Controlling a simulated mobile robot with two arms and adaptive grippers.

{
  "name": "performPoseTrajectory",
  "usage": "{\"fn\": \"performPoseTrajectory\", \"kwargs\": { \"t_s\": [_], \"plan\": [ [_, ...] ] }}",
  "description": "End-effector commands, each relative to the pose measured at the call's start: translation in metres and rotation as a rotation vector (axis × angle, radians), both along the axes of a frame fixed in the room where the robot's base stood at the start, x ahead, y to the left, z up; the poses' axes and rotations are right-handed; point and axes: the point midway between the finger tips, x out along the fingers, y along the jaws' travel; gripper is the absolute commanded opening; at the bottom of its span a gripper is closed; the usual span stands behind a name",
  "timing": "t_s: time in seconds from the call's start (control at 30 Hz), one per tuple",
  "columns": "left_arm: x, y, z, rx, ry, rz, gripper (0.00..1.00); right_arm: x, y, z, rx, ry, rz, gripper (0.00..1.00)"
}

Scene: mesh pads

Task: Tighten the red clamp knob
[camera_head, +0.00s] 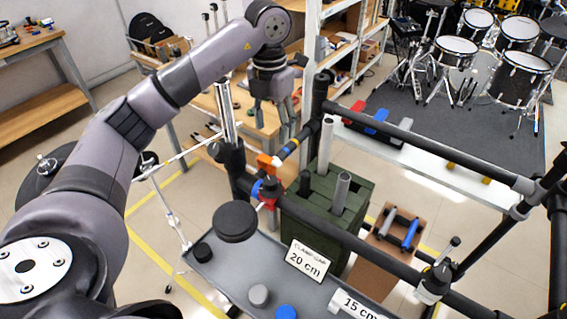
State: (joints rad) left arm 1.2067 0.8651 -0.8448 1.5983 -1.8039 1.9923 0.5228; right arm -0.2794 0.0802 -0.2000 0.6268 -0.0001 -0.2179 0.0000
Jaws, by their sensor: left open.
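A small red clamp part (268,203), which looks like the knob, sits on the black rack beside a blue piece, where the upright post meets the long tube. An orange block (268,162) is just above it on the rack. My left gripper (274,112) hangs above and slightly right of these parts, fingers pointing down, open and apart from the knob. Nothing shows between its fingers. How tight the knob is cannot be told. My right gripper is not in view.
Black rack tubes (400,135) run around the work area. A green crate (340,215) with upright tubes stands behind the front tube. A round black pad (235,221) is near the knob.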

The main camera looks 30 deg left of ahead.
Motion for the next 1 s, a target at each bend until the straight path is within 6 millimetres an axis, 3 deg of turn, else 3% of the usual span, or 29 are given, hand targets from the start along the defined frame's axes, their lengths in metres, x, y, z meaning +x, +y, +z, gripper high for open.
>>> {"fn": "performPoseTrajectory", "kwargs": {
  "t_s": [0.07, 0.17, 0.33, 0.47, 0.57, 0.8, 1.0],
  "plan": [
    [-0.002, 0.006, 0.000, 0.020, 0.008, 0.012, 0.54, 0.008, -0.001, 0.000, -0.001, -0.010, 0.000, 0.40],
    [-0.002, 0.007, -0.009, 0.022, 0.012, 0.013, 0.54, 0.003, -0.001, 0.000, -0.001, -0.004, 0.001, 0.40],
    [-0.003, 0.006, -0.035, 0.020, 0.014, 0.013, 0.54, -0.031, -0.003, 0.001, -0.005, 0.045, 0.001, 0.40],
    [-0.004, 0.006, -0.064, 0.020, 0.014, 0.011, 0.54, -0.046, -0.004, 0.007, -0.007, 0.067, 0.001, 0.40],
    [-0.004, 0.006, -0.086, 0.019, 0.014, 0.011, 0.54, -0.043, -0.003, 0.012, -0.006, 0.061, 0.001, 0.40],
    [-0.004, 0.005, -0.135, 0.018, 0.013, 0.011, 0.54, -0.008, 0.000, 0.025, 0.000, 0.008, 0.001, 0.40],
    [-0.004, 0.005, -0.162, 0.017, 0.009, 0.010, 0.54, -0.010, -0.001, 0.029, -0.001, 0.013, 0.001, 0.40]
  ]
}}
